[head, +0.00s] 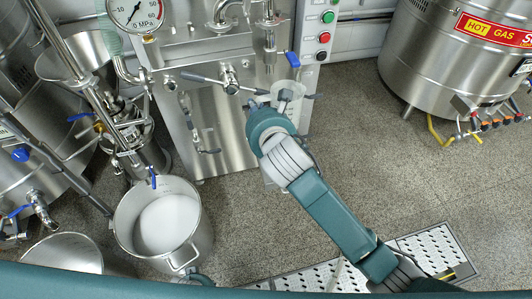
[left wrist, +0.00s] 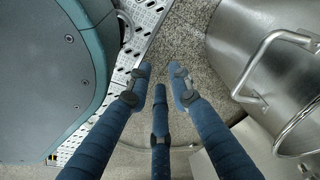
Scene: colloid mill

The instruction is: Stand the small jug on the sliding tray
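My right arm reaches up from the lower right in the head view. Its gripper (head: 284,101) is at the front of the steel machine, mostly hidden by its own wrist. A pale, see-through round vessel (head: 290,87) shows right at this gripper; it may be the small jug. I cannot tell whether the fingers hold it. I cannot make out the sliding tray for sure. In the left wrist view my left gripper (left wrist: 160,82) is open and empty above the speckled floor, left of a steel pot (left wrist: 262,62).
The steel pot with white contents (head: 124,222) stands at lower left in the head view. The steel machine (head: 228,128) has levers and a gauge (head: 136,14). A large steel tank (head: 425,60) stands at upper right. Perforated floor plates (head: 432,248) lie at the bottom. The floor at right is clear.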

